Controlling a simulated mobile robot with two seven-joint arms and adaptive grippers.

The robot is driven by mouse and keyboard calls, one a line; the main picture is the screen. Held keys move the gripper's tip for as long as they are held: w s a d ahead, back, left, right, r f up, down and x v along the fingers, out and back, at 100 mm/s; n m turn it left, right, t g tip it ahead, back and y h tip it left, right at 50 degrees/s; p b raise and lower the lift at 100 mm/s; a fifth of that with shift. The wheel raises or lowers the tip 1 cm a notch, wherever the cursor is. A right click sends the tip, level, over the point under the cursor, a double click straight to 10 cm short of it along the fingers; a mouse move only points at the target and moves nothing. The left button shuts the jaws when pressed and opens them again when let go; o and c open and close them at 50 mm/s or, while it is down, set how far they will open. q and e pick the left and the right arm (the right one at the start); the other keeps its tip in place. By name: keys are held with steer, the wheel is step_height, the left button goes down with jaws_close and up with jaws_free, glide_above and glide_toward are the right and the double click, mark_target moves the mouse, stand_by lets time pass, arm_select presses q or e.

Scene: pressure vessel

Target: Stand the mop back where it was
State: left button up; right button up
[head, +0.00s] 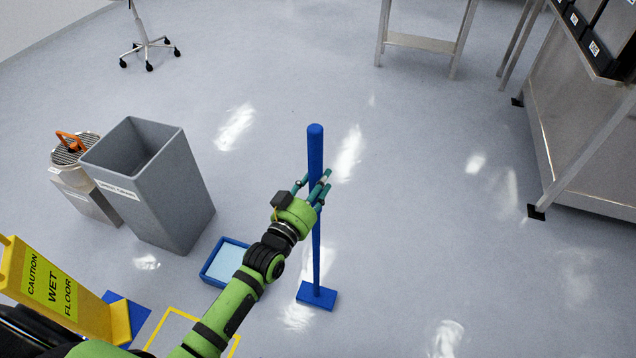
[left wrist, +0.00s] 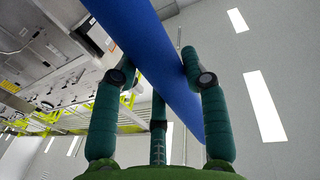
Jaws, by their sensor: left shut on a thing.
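The blue mop (head: 316,145) stands nearly upright, its thick handle at the top and its flat blue head (head: 317,295) at floor level. I cannot tell if the head touches the floor. My left gripper (head: 318,190) is shut around the handle just below its thick part. In the left wrist view the blue handle (left wrist: 155,55) runs diagonally between the green fingers of my left gripper (left wrist: 160,85). A yellow outline (head: 173,325) is marked on the floor at the lower left, partly hidden by my left arm. My right gripper is not in view.
A blue tray (head: 208,268) with a light blue inside lies left of the mop. A metal cabinet (head: 590,140) is at the right. Floor around the mop's right side is clear.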

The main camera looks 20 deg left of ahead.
arm_select(q)
steer(key=o, duration=1.2)
steer(key=shift+f, duration=0.1)
steer(key=shift+c, duration=0.2)
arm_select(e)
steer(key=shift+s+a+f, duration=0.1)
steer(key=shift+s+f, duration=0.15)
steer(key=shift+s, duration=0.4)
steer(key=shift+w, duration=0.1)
arm_select(q)
steer(key=s+a, duration=0.2)
steer(key=s, duration=0.9)
steer(key=shift+s+a+p, duration=0.2)
steer(key=shift+s+p, duration=0.15)
steer(key=shift+s, duration=0.05)
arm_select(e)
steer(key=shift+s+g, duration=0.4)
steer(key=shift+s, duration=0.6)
arm_select(q)
steer(key=shift+f, duration=0.1)
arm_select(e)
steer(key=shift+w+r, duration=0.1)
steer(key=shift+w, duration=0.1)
